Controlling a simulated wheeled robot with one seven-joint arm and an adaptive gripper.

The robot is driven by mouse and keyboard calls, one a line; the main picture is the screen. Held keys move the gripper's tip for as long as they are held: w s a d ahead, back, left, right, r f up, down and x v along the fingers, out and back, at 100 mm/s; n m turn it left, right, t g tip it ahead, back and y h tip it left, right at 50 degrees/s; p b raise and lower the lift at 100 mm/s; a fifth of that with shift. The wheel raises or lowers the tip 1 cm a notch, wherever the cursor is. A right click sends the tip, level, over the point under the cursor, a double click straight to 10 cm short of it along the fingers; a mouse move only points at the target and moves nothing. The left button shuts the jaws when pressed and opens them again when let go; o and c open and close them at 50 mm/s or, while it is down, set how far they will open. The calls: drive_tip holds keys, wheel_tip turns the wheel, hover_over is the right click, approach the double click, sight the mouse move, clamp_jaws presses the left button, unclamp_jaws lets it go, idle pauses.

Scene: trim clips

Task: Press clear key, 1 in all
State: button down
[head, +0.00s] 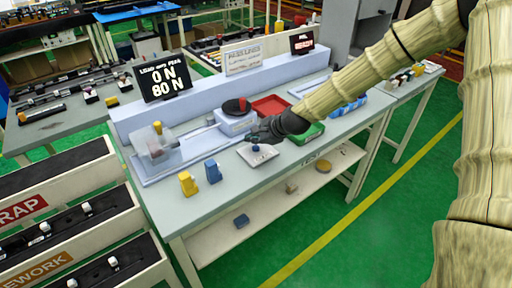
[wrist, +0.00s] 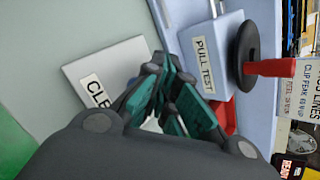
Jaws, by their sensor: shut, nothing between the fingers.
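The clear key sits on a pale square plate (head: 258,155) on the grey-green bench; a small dark blue knob shows on it in the head view. In the wrist view the plate (wrist: 100,68) carries a label reading "CLE", the rest hidden behind my fingers. My gripper (head: 256,139) is shut and empty. It is over the far edge of the plate in the head view. In the wrist view my gripper (wrist: 166,80) covers the plate's right part, and the key itself is hidden. I cannot tell whether the fingertips touch anything.
A red tray (head: 271,106) and a green tray (head: 309,133) flank my gripper. Yellow (head: 188,184) and blue (head: 213,172) clips stand left on the bench. A display (head: 162,77) reads "0 N" and "80 N".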

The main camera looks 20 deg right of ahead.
sight(254, 148)
drive_tip(key=shift+f, duration=0.15)
drive_tip(key=shift+f, duration=0.3)
drive_tip(key=shift+f+b, duration=0.45)
drive_tip(key=shift+b, duration=0.05)
idle(1.1)
drive_tip(key=shift+r+p, duration=0.65)
drive_tip(key=shift+r, duration=0.25)
drive_tip(key=shift+r+p, duration=1.8)
drive_tip(key=shift+r, duration=0.7)
